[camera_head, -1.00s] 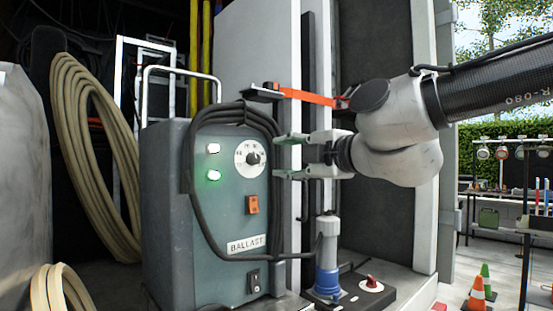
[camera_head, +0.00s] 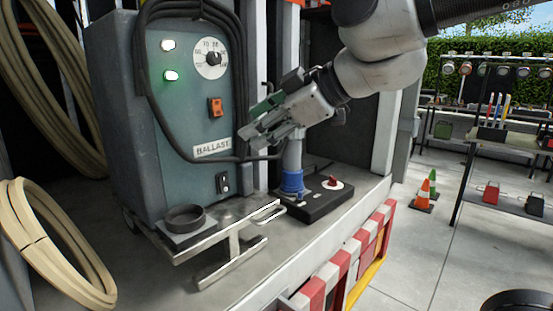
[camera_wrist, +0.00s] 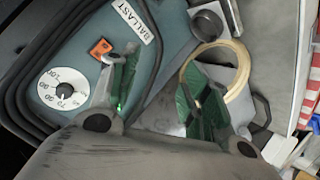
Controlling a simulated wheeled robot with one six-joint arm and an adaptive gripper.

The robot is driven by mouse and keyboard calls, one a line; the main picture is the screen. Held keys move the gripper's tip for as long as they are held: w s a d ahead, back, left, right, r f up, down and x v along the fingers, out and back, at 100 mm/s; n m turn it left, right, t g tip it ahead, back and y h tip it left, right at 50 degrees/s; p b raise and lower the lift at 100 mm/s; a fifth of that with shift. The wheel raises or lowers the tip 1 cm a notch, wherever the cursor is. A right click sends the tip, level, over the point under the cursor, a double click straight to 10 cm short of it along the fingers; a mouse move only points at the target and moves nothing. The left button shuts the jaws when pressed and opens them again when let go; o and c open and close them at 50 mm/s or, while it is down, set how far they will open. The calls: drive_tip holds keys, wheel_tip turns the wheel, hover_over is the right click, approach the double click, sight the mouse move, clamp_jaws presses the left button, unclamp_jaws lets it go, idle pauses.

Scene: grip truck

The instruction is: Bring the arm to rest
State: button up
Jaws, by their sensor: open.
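My gripper (camera_head: 250,123) is open and empty, its fingers tilted down and left. In the head view it appears in front of the right edge of the grey-teal ballast unit (camera_head: 125,130), above the blue-collared post (camera_head: 292,183). In the wrist view the gap between my fingers (camera_wrist: 165,75) shows nothing held. Behind them are the unit's dial (camera_wrist: 65,88), orange switch (camera_wrist: 100,48) and black cable (camera_wrist: 150,70). I cannot tell whether a finger touches the cable.
A metal bracket (camera_head: 205,240) and a dark ring (camera_head: 185,217) are on the truck bed, left of the black base (camera_head: 318,198). Pale hose coils (camera_head: 50,250) are at the left. Cones (camera_head: 423,190) and a rack (camera_head: 490,133) stand outside.

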drive_tip(key=s+d+f+m+h, duration=0.3)
drive_tip(key=d+m, duration=0.3)
drive_tip(key=d, duration=0.7)
drive_tip(key=s+d+f+m+g+h, duration=0.1)
drive_tip(key=s+d+f+m+h, duration=0.2)
drive_tip(key=d, duration=1)
drive_tip(key=s+d+f+m+g+h, duration=0.1)
drive_tip(key=s+d+f+m+h, duration=0.3)
drive_tip(key=d, duration=0.9)
wheel_tip(320, 180, down, 3)
drive_tip(key=m, duration=0.5)
drive_tip(key=shift+s+f, duration=0.15)
drive_tip(key=shift+s, duration=0.2)
